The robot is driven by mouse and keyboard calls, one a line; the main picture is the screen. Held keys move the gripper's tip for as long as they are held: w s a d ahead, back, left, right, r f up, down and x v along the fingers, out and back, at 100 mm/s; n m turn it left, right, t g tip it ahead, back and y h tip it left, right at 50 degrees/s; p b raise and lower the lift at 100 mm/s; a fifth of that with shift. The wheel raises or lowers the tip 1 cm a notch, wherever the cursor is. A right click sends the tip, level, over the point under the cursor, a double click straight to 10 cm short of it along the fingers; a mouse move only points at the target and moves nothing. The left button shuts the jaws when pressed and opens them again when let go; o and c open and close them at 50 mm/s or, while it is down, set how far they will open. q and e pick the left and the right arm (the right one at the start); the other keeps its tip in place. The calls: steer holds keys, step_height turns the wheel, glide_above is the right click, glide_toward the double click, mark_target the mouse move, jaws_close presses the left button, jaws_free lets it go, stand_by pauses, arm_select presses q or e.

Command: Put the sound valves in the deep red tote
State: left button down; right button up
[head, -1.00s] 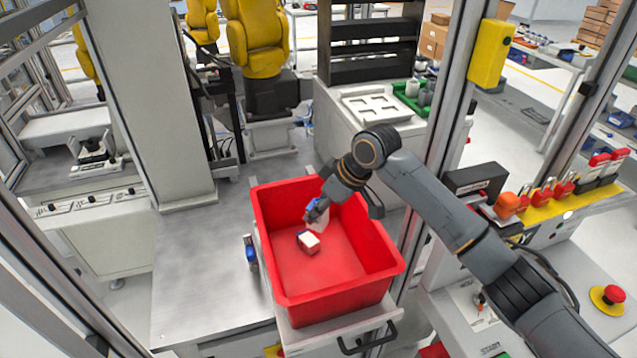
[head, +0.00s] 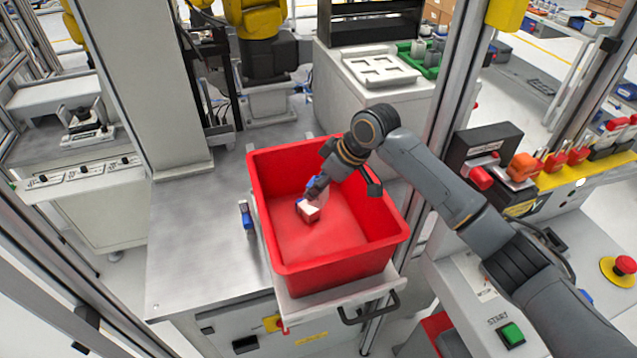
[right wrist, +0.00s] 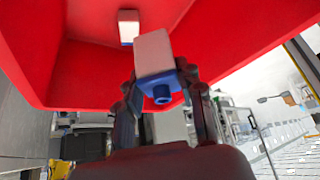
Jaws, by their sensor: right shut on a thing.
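The deep red tote (head: 330,262) sits on a pull-out shelf with its open top up. My right gripper (head: 314,190) reaches down inside it in the head view. In the right wrist view my right gripper (right wrist: 162,88) is shut on a valve (right wrist: 154,54) with a pale block body and a blue fitting facing the camera. Another pale block-shaped valve (right wrist: 128,26) lies beyond it against the red floor. That lying valve shows as a white-topped block (head: 308,211) in the head view, where the fingers partly hide the held valve. My left gripper is not in view.
A small blue and grey item (head: 246,215) stands by the tote's left wall; I cannot tell what it is. The grey metal table (head: 195,240) is otherwise clear there. A frame post (head: 455,105) rises behind my right arm. A control panel with a green button (head: 511,335) is at the right.

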steer(key=shift+s+r, duration=0.1)
steer(key=shift+r, duration=0.05)
steer(key=o, duration=1.3)
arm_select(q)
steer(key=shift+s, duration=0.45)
arm_select(e)
steer(key=v, duration=1.2)
